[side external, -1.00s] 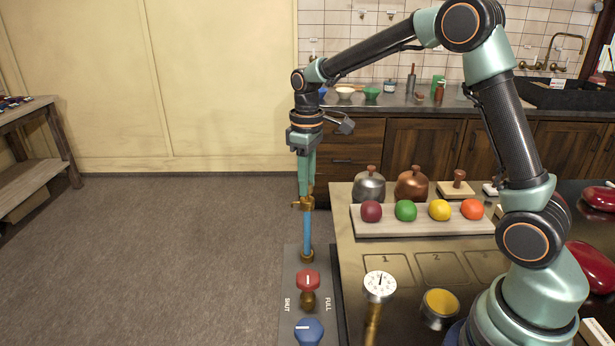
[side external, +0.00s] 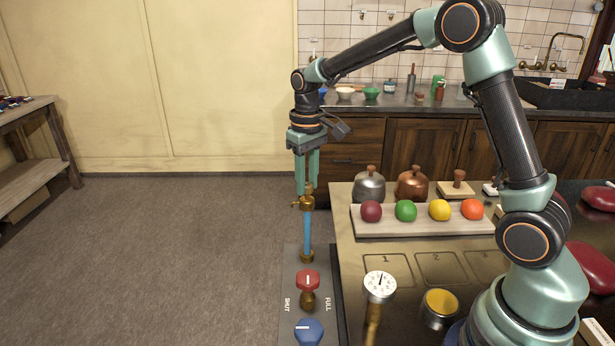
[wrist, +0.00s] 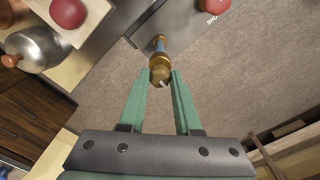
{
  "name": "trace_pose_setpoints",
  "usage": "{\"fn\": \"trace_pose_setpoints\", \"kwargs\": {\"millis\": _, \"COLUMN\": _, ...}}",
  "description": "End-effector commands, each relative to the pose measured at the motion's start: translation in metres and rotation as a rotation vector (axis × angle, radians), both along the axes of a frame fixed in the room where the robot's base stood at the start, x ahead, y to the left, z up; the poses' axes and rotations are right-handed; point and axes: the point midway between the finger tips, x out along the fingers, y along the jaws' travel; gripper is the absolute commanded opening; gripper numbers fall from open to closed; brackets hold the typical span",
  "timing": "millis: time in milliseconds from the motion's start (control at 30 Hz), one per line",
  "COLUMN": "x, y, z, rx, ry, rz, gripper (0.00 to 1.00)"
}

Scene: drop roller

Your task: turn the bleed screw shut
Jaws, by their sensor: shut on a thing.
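The bleed screw (wrist: 162,77) is a small brass piece with a pale mark, at the top of a brass fitting. The fitting (side external: 307,202) caps an upright blue pipe (side external: 307,234) in the side view. My gripper (side external: 307,187) points straight down over the pipe top. In the wrist view its two green fingers (wrist: 160,73) stand on either side of the brass end and are shut on the screw. The exact contact is partly hidden by the fingertips in the side view.
A red knob (side external: 308,281) and a blue knob (side external: 309,331) stand on the grey panel (side external: 291,262) near the pipe foot. The floor at left is clear.

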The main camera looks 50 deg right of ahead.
Motion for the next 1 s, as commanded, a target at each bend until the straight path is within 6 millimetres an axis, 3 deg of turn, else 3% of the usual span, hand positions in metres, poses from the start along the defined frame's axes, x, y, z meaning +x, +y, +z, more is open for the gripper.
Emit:
{"fn": "trace_pose_setpoints", "kwargs": {"millis": 167, "x": -0.001, "y": 0.000, "z": 0.001, "rx": 0.000, "ry": 0.001, "rz": -0.001, "gripper": 0.00}}
{"fn": "trace_pose_setpoints", "kwargs": {"millis": 200, "x": -0.001, "y": 0.000, "z": 0.001, "rx": 0.000, "ry": 0.001, "rz": -0.001, "gripper": 0.47}}
{"fn": "trace_pose_setpoints", "kwargs": {"millis": 233, "x": 0.000, "y": 0.000, "z": 0.001, "rx": 0.000, "ry": 0.001, "rz": -0.001, "gripper": 0.59}}
{"fn": "trace_pose_setpoints", "kwargs": {"millis": 267, "x": 0.000, "y": 0.000, "z": 0.001, "rx": 0.000, "ry": 0.001, "rz": -0.001, "gripper": 0.62}}
{"fn": "trace_pose_setpoints", "kwargs": {"millis": 667, "x": 0.001, "y": 0.000, "z": 0.006, "rx": 0.000, "ry": -0.002, "rz": 0.001, "gripper": 0.62}}
{"fn": "trace_pose_setpoints", "kwargs": {"millis": 767, "x": 0.001, "y": 0.000, "z": 0.019, "rx": 0.000, "ry": -0.003, "rz": 0.001, "gripper": 0.62}}
{"fn": "trace_pose_setpoints", "kwargs": {"millis": 1000, "x": 0.001, "y": 0.000, "z": 0.068, "rx": 0.000, "ry": -0.006, "rz": 0.000, "gripper": 0.62}}
